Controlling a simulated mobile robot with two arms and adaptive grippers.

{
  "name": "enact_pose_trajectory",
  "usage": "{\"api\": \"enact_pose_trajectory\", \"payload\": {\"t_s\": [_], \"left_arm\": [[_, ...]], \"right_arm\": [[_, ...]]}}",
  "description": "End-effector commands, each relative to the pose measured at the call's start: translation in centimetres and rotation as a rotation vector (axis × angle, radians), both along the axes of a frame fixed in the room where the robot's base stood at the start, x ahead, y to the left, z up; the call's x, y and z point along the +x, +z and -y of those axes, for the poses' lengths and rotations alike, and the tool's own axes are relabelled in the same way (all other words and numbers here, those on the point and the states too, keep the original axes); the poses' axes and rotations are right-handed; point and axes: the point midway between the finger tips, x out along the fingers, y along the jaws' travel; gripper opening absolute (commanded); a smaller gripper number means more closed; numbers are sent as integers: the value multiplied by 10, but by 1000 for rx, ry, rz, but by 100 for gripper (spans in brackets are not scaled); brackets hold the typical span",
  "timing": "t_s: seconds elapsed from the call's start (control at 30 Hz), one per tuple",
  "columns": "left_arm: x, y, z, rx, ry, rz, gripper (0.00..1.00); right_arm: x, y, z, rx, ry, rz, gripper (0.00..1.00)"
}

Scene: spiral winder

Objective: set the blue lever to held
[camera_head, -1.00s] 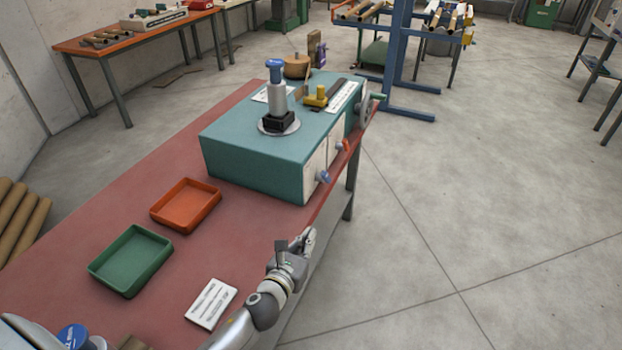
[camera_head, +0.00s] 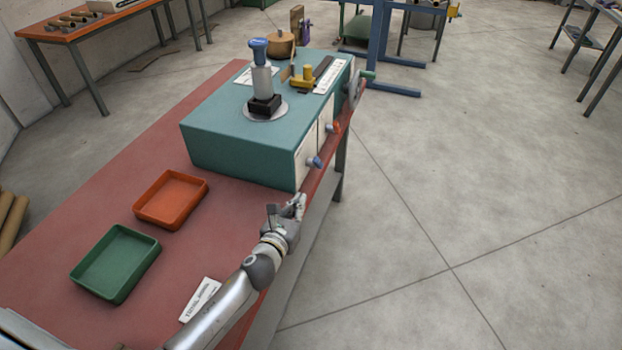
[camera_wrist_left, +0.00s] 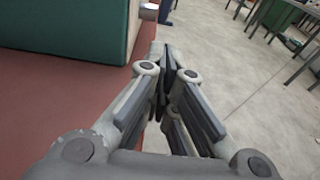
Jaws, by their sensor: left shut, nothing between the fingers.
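A teal machine box (camera_head: 235,150) stands on the red bench. A small blue lever or knob (camera_head: 314,162) sticks out of the pale front panel, near the box's near corner. I cannot read its setting. A blue-topped post (camera_head: 258,50) stands on top of the box. My left gripper (camera_head: 299,202) is shut and empty, just short of the box's near corner and below the blue lever, apart from it. In the left wrist view the shut fingers (camera_wrist_left: 167,68) point along the bench edge, with the teal box (camera_wrist_left: 75,30) at the upper left. My right gripper is not in view.
An orange knob (camera_head: 333,127) and a crank wheel (camera_head: 354,85) lie farther along the front panel. An orange tray (camera_head: 171,222) and a green tray (camera_head: 151,275) sit on the bench (camera_head: 75,215). A white card (camera_head: 199,299) lies near my arm.

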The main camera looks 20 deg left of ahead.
Motion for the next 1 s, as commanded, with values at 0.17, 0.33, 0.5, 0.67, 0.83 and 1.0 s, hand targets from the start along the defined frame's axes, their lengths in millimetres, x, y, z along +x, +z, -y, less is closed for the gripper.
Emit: {"api": "enact_pose_trajectory", "payload": {"t_s": [0.17, 0.33, 0.5, 0.67, 0.83, 1.0], "left_arm": [[36, -9, 1, 0, 0, 3, 0], [66, -14, 2, 0, 0, 3, 0], [86, 6, 3, 0, 0, 1, 0], [95, 10, 4, 1, 0, -1, 0], [97, 11, 4, 0, 0, -1, 0], [97, 11, 3, 0, 0, -1, 0]], "right_arm": [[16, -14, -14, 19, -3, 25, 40], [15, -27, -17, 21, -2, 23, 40], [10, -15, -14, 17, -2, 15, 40], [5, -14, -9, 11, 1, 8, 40], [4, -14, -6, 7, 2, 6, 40], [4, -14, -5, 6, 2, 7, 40]]}}
